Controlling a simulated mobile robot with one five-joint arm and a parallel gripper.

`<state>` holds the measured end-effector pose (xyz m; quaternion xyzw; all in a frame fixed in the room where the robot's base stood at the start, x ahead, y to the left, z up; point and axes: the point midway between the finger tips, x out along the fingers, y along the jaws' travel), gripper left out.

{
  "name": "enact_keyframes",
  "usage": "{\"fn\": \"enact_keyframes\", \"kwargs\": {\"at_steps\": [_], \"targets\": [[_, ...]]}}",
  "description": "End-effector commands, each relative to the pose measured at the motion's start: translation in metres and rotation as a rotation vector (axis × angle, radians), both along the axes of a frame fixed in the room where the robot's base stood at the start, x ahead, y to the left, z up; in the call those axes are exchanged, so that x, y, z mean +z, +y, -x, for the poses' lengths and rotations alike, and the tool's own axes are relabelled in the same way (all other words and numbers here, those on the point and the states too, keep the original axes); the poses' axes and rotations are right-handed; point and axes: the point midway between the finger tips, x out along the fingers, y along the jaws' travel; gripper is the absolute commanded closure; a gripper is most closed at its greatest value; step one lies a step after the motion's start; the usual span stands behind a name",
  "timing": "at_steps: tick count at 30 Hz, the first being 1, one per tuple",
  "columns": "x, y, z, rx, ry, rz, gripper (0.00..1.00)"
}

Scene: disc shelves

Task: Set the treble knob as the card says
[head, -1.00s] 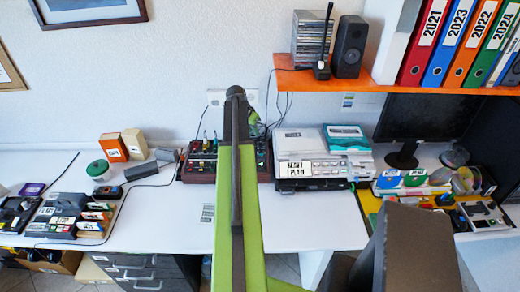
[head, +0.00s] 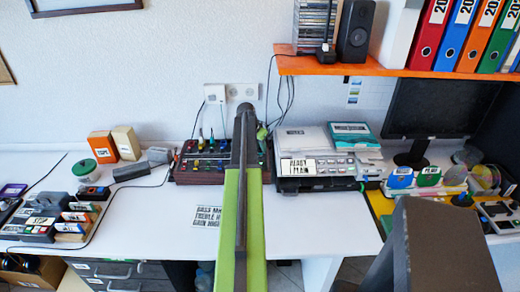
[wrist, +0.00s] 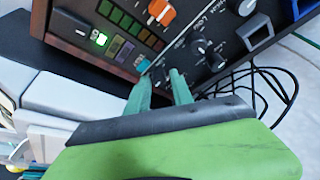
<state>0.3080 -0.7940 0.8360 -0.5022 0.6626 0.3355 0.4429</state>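The control box (head: 200,162) with its rows of knobs and coloured parts stands on the white desk against the wall, partly behind my arm. A white card (head: 208,215) lies on the desk in front of it; its lines seem to begin with bass, treble and gain, and my arm covers part of them. In the wrist view, my gripper (wrist: 160,72) has two teal fingers apart, with panel showing between them. The tips are at the box's face, just left of a black knob (wrist: 206,50). I cannot tell which knob is treble, or whether the fingers touch anything.
A grey device (head: 318,165) with a label stands right of the box. Orange and cream boxes (head: 101,146) and a green-lidded jar (head: 84,170) are at the left. Black cables (wrist: 262,92) lie beside the box. Desk around the card is clear.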

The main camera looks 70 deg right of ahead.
Motion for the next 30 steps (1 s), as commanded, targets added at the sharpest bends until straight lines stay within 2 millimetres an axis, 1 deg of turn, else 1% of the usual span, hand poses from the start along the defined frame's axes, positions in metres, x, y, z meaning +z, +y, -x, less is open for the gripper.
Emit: {"fn": "enact_keyframes", "kwargs": {"at_steps": [1, 2, 6, 8, 14, 17, 22, 30], "targets": [[0.0007, 0.0001, -0.0001, 0.0, 0.0, 0.0, 0.72], [0.0006, 0.0002, -0.0003, 0.0, 0.0, 0.0, 0.75], [0.0007, 0.0002, -0.0006, 0.001, 0.0, 0.0, 0.93], [0.0007, 0.0003, -0.0007, 0.001, -0.001, 0.0, 1.0], [0.0006, 0.0003, -0.0015, 0.0, -0.001, 0.0, 1.0], [0.0006, -0.0007, -0.0034, -0.048, -0.001, 0.0, 1.0], [0.0005, -0.0011, -0.0042, -0.184, -0.002, 0.0, 1.0], [0.0007, 0.0, -0.0038, -0.209, -0.002, 0.001, 1.0]]}}
